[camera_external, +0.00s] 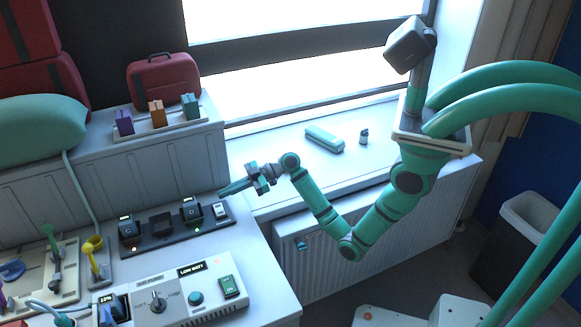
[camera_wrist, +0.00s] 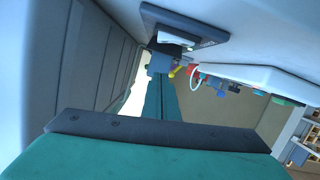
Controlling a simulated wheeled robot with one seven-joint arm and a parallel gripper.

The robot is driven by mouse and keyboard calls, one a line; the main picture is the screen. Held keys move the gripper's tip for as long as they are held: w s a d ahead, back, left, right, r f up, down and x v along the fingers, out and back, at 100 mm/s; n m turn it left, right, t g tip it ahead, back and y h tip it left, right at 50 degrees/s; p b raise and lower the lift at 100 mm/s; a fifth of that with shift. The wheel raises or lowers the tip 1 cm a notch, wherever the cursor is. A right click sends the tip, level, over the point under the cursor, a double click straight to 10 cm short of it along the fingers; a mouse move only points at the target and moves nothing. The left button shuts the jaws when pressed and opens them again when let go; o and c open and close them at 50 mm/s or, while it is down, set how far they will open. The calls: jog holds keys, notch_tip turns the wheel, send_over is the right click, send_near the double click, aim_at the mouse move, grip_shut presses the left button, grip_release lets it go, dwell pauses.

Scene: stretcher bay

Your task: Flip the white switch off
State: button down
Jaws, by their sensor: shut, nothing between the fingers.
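The white switch (camera_external: 221,211) sits at the right end of a dark switch strip (camera_external: 175,237) on the light counter. In the external view my gripper (camera_external: 224,192) is shut and empty, its teal fingers pointing left just above and behind that end of the strip. I cannot tell whether it touches anything. In the wrist view my shut fingers (camera_wrist: 160,100) reach up toward part of the dark strip (camera_wrist: 185,22). The white switch's position, on or off, is too small to read.
Several dark switches (camera_external: 190,212) stand on the same strip, with small lights. A control box (camera_external: 190,290) with a dial and a green switch is in front. A raised ledge (camera_external: 110,160) runs behind. A teal case (camera_external: 324,140) lies on the windowsill.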

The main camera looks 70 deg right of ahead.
aim_at(225, 208)
jog(key=shift+x, duration=1)
jog(key=f, duration=0.2)
jog(key=shift+d+f, duration=0.25)
jog(key=shift+f, duration=0.65)
jog(key=shift+w+d+f+m, duration=0.15)
jog(key=shift+f+m, duration=0.25)
jog(key=shift+f, duration=0.05)
jog(key=shift+r, duration=0.1)
